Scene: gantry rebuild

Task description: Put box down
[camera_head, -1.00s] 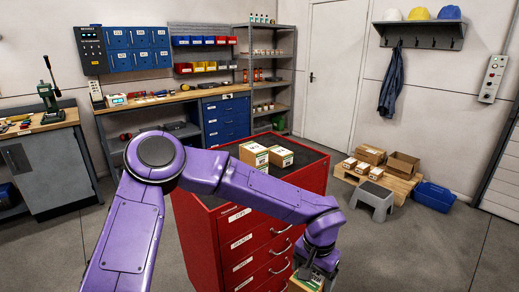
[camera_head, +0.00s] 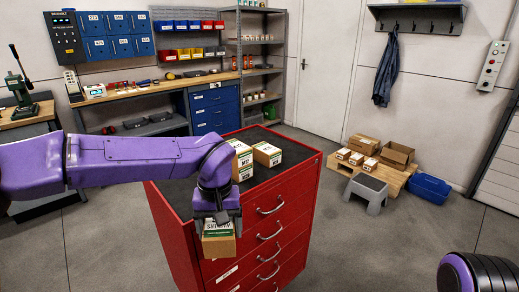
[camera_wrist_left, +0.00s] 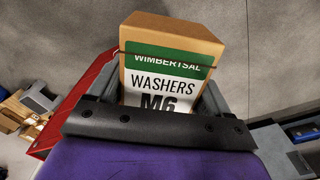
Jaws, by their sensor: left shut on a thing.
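My left gripper (camera_head: 217,220) is shut on a small cardboard box (camera_head: 219,246), in front of the red drawer cabinet's near left side. In the left wrist view the box (camera_wrist_left: 172,55) sits between the fingers, with a green and white label reading "WASHERS M6". The red cabinet (camera_head: 290,200) has a dark top (camera_head: 181,187). Two similar boxes stand on that top: one at the left (camera_head: 241,160) and one at the right (camera_head: 267,154). My right gripper is not in view; part of my right arm shows at the lower right.
A workbench (camera_head: 150,90) and grey shelving (camera_head: 262,60) stand at the back. A pallet (camera_head: 390,178) with cartons, a grey step stool (camera_head: 366,193) and a blue bin (camera_head: 430,188) are on the floor at right. The cabinet top is bare at its left.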

